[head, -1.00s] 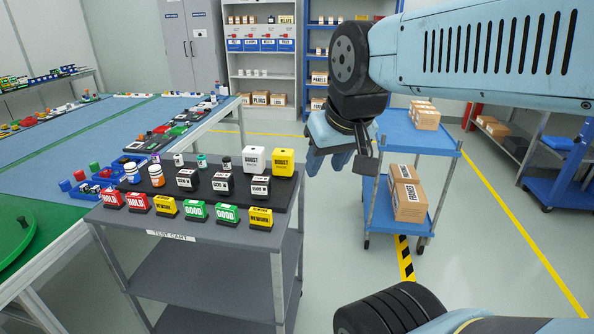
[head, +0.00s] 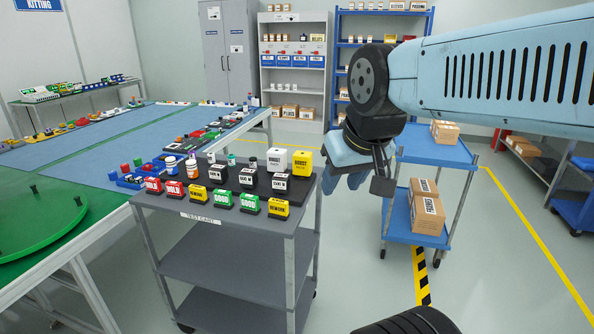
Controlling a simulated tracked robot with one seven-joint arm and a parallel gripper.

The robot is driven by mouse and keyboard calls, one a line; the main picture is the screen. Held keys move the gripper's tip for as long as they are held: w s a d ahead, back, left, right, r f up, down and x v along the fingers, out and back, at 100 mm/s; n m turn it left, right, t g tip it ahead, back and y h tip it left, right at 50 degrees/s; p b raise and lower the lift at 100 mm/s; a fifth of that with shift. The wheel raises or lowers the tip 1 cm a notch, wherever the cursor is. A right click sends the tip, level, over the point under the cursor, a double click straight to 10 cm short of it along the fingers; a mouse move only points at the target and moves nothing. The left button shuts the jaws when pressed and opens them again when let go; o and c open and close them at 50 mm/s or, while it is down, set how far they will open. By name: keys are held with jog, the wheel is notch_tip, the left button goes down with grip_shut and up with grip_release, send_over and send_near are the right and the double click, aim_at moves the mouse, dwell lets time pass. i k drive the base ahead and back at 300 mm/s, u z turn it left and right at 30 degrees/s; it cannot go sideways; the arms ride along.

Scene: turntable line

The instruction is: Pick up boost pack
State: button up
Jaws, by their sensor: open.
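Two boost packs stand at the back right of the test cart (head: 205,215): a white boost pack (head: 277,161) and a yellow boost pack (head: 302,166) to its right. Both are upright blocks with dark lettering on the front. My gripper (head: 358,180) hangs to the right of the yellow pack in the picture, past the cart's right edge, and it touches neither pack. Its blue fingers point down, with nothing seen between them. They are partly hidden by the wrist, and the gap between them is hard to make out.
Black GEN units (head: 249,178), several red, green and yellow tags (head: 222,198) and small bottles (head: 170,165) crowd the cart top. A blue trolley (head: 435,153) with cartons (head: 426,212) stands right of my gripper. A green turntable (head: 40,215) is at the left. Floor between cart and trolley is clear.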

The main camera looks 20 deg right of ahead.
aim_at(302, 161)
jog(key=u, duration=0.05)
jog(key=i, duration=0.9)
jog(key=z, duration=0.05)
